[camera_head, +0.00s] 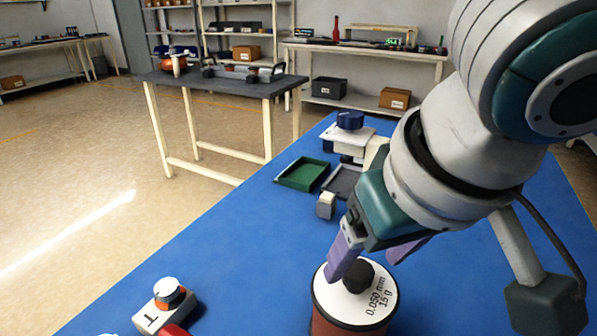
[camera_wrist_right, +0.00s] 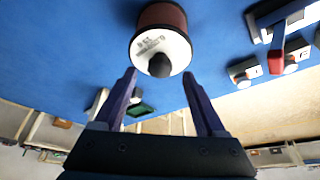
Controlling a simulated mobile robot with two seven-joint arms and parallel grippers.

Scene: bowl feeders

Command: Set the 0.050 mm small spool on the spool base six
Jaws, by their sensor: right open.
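A dark red spool (camera_head: 330,325) with a white top marked "0.050 mm 15 g" and a black knob (camera_head: 358,277) stands upright on the blue table. It also shows in the right wrist view (camera_wrist_right: 160,45). My right gripper (camera_head: 364,270) is open just over the spool, with its purple fingers on either side of the knob and apart from it. A white base (camera_head: 151,318) marked "1" carries a small white-topped spool. I cannot make out a base marked six. My left gripper is not seen.
A green tray (camera_head: 303,174), a grey tray (camera_head: 343,182) and a white device with a blue knob (camera_head: 350,120) stand farther back. A red thing (camera_head: 175,330) is beside base "1". The blue table (camera_head: 235,260) is clear between the base and the large spool.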

